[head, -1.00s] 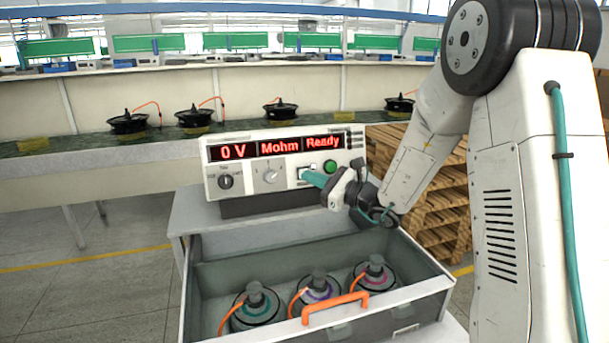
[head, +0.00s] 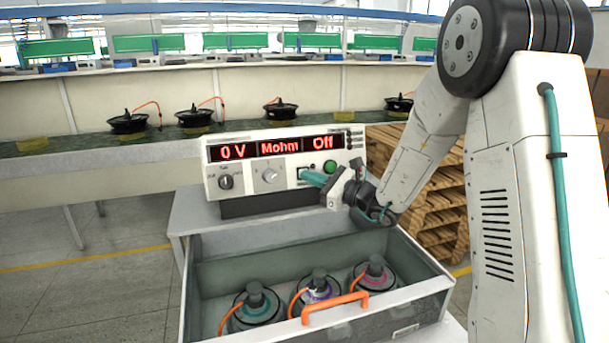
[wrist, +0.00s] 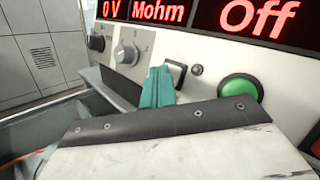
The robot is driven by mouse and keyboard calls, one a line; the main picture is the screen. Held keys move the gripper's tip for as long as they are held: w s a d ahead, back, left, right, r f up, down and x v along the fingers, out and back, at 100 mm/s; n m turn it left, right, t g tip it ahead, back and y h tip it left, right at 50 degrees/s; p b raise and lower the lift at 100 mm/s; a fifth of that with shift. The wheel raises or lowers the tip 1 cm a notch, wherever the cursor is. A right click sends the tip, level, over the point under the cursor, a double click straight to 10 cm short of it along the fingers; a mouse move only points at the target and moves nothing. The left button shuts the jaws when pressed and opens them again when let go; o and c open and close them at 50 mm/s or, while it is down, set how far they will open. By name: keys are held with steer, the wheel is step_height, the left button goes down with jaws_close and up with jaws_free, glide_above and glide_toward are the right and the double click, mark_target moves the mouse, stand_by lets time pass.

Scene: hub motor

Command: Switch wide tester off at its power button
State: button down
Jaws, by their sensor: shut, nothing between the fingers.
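The wide tester (head: 235,190) stands on the white table behind the open drawer. Its red display (head: 282,147) reads "0 V", "Mohm" and "Off"; "Off" also shows large in the wrist view (wrist: 258,15). My gripper (head: 312,177) is shut, its teal fingers pointing at the lower right of the front panel. In the wrist view the teal fingertips (wrist: 158,80) are at a dark square power button (wrist: 176,73), partly covering it; I cannot tell whether they touch. The round green button (wrist: 240,90) is to the right of the fingers, apart from them. Two knobs (wrist: 131,54) are left.
Below the tester is an open grey drawer (head: 215,248) with an orange handle (head: 335,307), holding three hub motors (head: 255,303). Wooden pallets (head: 435,205) are stacked at right. A long bench (head: 60,145) with several motors runs behind.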

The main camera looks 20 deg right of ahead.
steer(key=shift+s, duration=0.1)
stand_by(0.3)
steer(key=shift+s+r, duration=0.2)
steer(key=shift+s, duration=0.55)
steer(key=shift+s+r, duration=0.2)
steer(key=shift+s, duration=0.6)
steer(key=shift+s+r, duration=0.25)
steer(key=shift+s, duration=0.55)
steer(key=shift+s+r, duration=0.2)
steer(key=shift+s, duration=0.6)
steer(key=shift+s, duration=0.1)
steer(key=s+r, duration=0.1)
steer(key=s, duration=0.5)
steer(key=shift+s+r, duration=0.3)
